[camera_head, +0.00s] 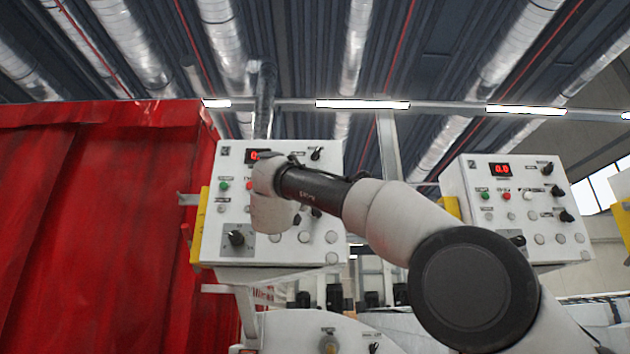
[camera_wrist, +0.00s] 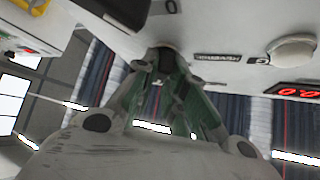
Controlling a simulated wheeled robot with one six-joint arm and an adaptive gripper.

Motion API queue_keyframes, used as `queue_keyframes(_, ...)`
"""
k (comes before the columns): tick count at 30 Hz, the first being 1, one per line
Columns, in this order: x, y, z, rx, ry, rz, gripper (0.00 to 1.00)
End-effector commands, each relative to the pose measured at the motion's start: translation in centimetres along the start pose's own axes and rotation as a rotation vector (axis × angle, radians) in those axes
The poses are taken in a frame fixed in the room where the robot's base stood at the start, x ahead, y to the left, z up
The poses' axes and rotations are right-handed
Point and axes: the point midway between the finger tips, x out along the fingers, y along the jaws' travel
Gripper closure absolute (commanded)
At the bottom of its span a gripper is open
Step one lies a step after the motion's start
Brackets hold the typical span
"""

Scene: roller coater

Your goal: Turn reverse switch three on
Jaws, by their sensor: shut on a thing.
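In the wrist view, the reverse switch (camera_wrist: 168,49) is a small dark knob on a white panel, beside a label that reads REVERSE. My gripper (camera_wrist: 169,64) is shut on it, with the green-lined fingers meeting around the knob. The fingers hide most of the knob, so I cannot tell which way it points. In the head view, my arm reaches to the left white control panel (camera_head: 214,208) and covers its middle. The fingers and the gripped switch are hidden there. The switch's number is not readable.
The left panel has a black knob (camera_head: 236,238) at lower left, another knob (camera_head: 316,153) at upper right, and a green button (camera_head: 223,186). A similar control panel (camera_head: 470,225) stands to the right. A red curtain (camera_head: 100,220) hangs close on the left.

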Motion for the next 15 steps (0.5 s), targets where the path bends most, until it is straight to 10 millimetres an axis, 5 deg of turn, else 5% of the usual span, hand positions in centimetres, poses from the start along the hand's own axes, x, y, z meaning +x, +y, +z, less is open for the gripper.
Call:
queue_keyframes(4,0.00,0.02,0.01,0.001,0.000,0.000,1.00)
queue_keyframes(5,0.00,0.02,0.01,0.001,0.000,0.000,0.83)
queue_keyframes(8,0.01,0.02,-0.01,0.001,0.000,0.000,0.65)
queue_keyframes(15,0.02,0.01,-0.02,0.000,0.000,0.000,0.65)
